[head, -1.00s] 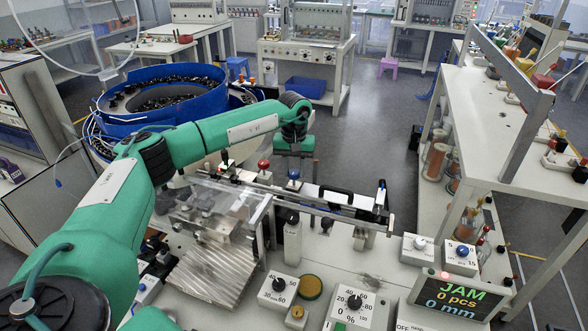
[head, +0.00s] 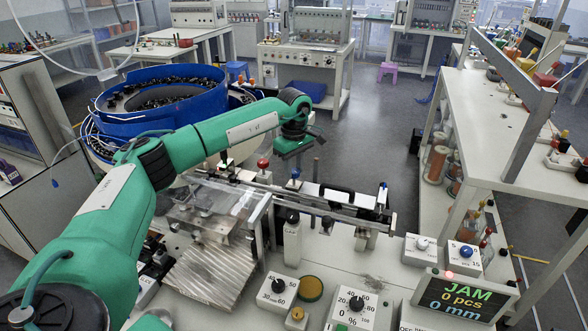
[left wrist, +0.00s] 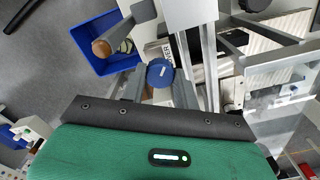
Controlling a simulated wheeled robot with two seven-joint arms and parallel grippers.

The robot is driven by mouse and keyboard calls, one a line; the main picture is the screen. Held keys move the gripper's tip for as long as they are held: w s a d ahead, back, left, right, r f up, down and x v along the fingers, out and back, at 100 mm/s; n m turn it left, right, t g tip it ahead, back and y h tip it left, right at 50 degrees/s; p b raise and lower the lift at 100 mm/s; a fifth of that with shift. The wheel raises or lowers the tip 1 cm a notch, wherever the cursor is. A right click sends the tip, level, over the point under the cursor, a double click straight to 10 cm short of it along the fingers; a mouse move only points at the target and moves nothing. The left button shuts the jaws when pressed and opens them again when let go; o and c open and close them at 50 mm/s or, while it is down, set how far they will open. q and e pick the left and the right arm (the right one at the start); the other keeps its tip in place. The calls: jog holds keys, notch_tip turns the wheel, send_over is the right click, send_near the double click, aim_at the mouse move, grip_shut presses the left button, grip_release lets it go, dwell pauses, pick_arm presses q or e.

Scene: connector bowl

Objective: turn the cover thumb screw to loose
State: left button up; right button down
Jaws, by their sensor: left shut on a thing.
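The blue thumb screw (head: 294,174) stands on the rail assembly behind the clear cover (head: 200,195). In the left wrist view its round blue top (left wrist: 160,72) bears a short white mark and sits between my grey fingers. My left gripper (head: 296,165) points down over it from above and is shut on it. The finger contact is too small to make out in the head view. My right gripper is not in view.
A red knob (head: 263,164) stands just left of the blue screw. The blue feeder bowl (head: 165,95) stands at the back left. A display (head: 465,296) reads JAM.

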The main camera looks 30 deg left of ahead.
pick_arm(q)
jog(key=n, duration=0.6)
jog(key=shift+b, duration=0.3)
jog(key=n, duration=0.4)
jog(key=shift+r, duration=0.1)
jog(key=n, duration=0.3)
jog(key=shift+n, duration=0.4)
jog(key=n, duration=1.1)
jog(key=shift+a+n, duration=0.1)
jog(key=shift+n, duration=0.3)
jog(key=o, duration=1)
jog(key=shift+c, duration=0.2)
